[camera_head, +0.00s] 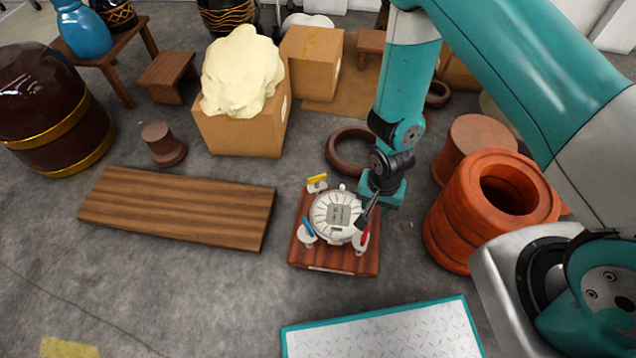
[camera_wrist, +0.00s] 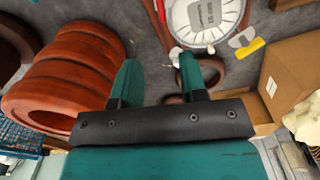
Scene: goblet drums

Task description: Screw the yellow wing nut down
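The yellow wing nut (camera_head: 317,179) sits at the back left of a round white drum head (camera_head: 337,217) on a wooden board (camera_head: 322,259). It also shows in the wrist view (camera_wrist: 249,48), right of the fingers. A blue wing nut (camera_head: 307,225) is at the left of the head and a red wing nut (camera_head: 365,238) at the front right. My gripper (camera_head: 363,219) is over the right edge of the head, close to the red nut and away from the yellow one. In the wrist view my gripper (camera_wrist: 160,72) has its two fingers apart with nothing between them.
Orange-brown ringed drum shells (camera_head: 445,220) stand right of the board. A dark ring (camera_head: 352,150) lies behind it. A wooden plank (camera_head: 180,209) is at left, and a box with a cream lump (camera_head: 240,70) is at back left. Open floor lies in front left.

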